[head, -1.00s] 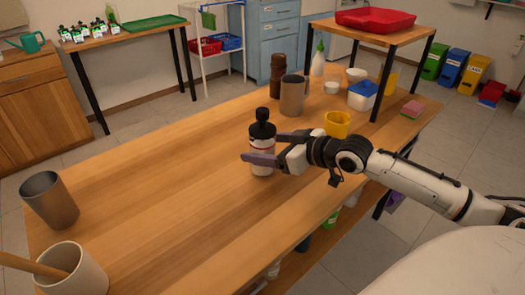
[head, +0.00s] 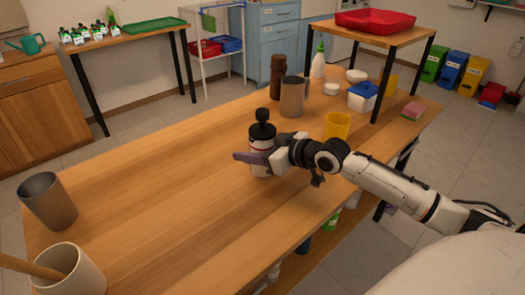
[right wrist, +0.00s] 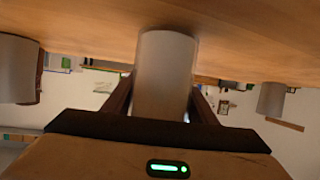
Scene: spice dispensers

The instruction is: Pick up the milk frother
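The nearest match to a milk frother is a bottle-like item (head: 262,136) with a black knob top and a pale body with dark and red bands. It stands upright on the table. My right gripper (head: 262,158) is at its lower body, with one purple-grey finger across its near side and the far finger largely hidden. In the right wrist view a plain grey cylinder (right wrist: 164,75) stands between the dark fingers, one on each side; the fingers look apart, and contact is unclear. My left gripper is not in view.
The wooden table (head: 160,190) is clear at its middle left. A metal mug (head: 292,97), brown grinder (head: 278,76) and yellow cup (head: 337,125) stand behind the gripper. A metal cup (head: 48,201) and white pot (head: 75,270) are at near left.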

